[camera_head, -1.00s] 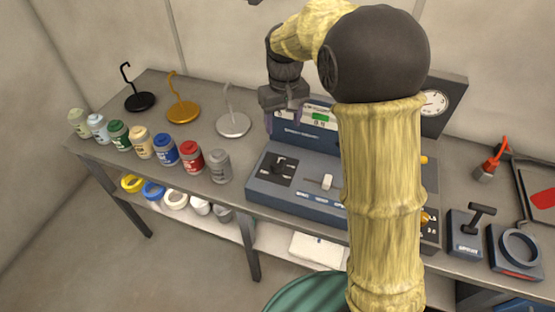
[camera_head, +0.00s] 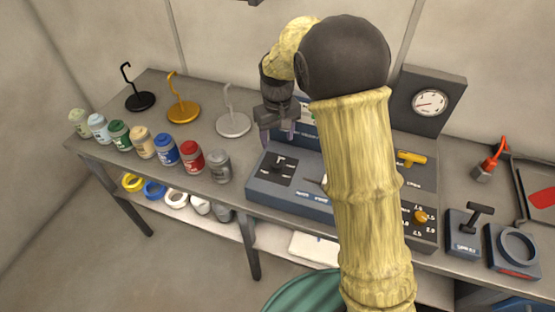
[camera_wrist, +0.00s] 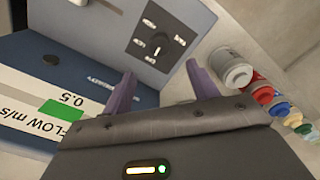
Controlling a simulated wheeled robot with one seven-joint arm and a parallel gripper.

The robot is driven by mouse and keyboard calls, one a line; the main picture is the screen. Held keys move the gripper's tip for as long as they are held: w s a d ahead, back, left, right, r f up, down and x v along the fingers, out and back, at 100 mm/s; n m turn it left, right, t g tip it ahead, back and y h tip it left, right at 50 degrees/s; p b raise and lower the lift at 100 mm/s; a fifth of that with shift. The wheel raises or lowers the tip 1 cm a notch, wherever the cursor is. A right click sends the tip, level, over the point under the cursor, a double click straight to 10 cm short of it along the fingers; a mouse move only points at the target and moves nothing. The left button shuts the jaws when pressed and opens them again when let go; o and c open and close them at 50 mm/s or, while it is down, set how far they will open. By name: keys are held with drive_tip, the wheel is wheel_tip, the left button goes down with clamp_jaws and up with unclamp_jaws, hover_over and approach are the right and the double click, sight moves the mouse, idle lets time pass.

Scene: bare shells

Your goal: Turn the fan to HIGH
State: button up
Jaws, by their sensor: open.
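A blue-grey console (camera_head: 300,200) stands on the bench. At its left end is a dark square selector plate (camera_head: 268,170) with a small black knob (camera_head: 279,163). In the wrist view the knob (camera_wrist: 158,48) sits amid several white labels, too small and turned to read surely; its pointer is towards the bottom of that picture. My gripper (camera_head: 278,138) is open and empty, just above and behind the knob. In the wrist view its two purple fingers (camera_wrist: 160,84) stand apart, with the knob beyond the gap between them. A display (camera_wrist: 60,108) reads "FLOW m/s" and 0.5.
Several paint jars (camera_head: 165,150) line the bench's front left, the grey one (camera_head: 218,166) close to the console. Hook stands (camera_head: 233,124) are behind them. A slider (camera_head: 323,181) is partly hidden by my arm. A yellow handle (camera_head: 411,158), orange dial (camera_head: 420,216) and gauge (camera_head: 430,103) are right.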

sight(277, 163)
wheel_tip(277, 163, down, 11)
drive_tip(key=shift+r+p, duration=0.1)
drive_tip(key=shift+p, duration=0.65)
drive_tip(key=shift+c, duration=0.5)
drive_tip(key=c, duration=0.9)
